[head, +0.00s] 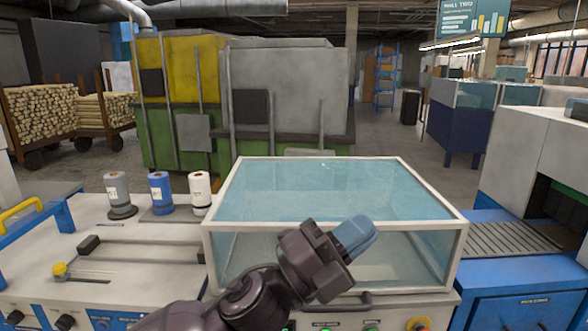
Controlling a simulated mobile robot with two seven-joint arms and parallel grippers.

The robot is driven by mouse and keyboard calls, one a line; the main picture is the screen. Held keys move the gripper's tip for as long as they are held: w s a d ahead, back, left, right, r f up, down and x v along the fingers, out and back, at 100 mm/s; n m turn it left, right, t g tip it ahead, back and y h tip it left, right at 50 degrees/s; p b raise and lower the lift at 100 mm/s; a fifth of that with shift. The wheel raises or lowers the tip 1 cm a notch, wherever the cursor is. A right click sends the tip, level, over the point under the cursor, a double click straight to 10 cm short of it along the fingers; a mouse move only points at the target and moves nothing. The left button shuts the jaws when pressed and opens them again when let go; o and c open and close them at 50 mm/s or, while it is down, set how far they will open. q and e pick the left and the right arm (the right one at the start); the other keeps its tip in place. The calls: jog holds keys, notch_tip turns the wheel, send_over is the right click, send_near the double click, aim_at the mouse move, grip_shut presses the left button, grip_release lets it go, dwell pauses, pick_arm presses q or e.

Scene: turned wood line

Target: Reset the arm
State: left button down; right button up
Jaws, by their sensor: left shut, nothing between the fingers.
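My left arm comes in from the bottom left in the head view. Its gripper (353,238) is in front of the glass-sided case, angled up and to the right. The blue-grey fingers are together with nothing between them. The gripper hides part of the case's front pane and lower frame. I cannot tell from this view whether it touches the case. My right gripper is not in view.
The white-framed glass case (436,222) stands on the white workbench (160,255). A grey roll (118,192), a blue roll (160,190) and a white roll (200,190) stand to its left. A blue machine with a slatted bed (513,238) is at right.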

pick_arm(q)
jog(key=w+a+f+n+t+y, duration=0.6)
jog(key=a+f+n+t+y, duration=0.3)
jog(key=n, duration=0.7)
jog(key=a+f+n+y, duration=0.75)
jog(key=a+f, duration=0.35)
jog(key=f, duration=0.3)
jog(key=s+a+f+n+g+y, duration=0.4)
jog(key=s+a+f+n, duration=0.2)
jog(key=s+a+f, duration=0.75)
jog(key=s+a+f+n+g+y, duration=0.1)
jog(key=s+a+f+g, duration=0.1)
jog(key=s+f, duration=0.6)
jog(key=s, duration=0.3)
jog(key=shift+f+g+y+p, duration=0.3)
jog(key=shift+f+y+p, duration=0.05)
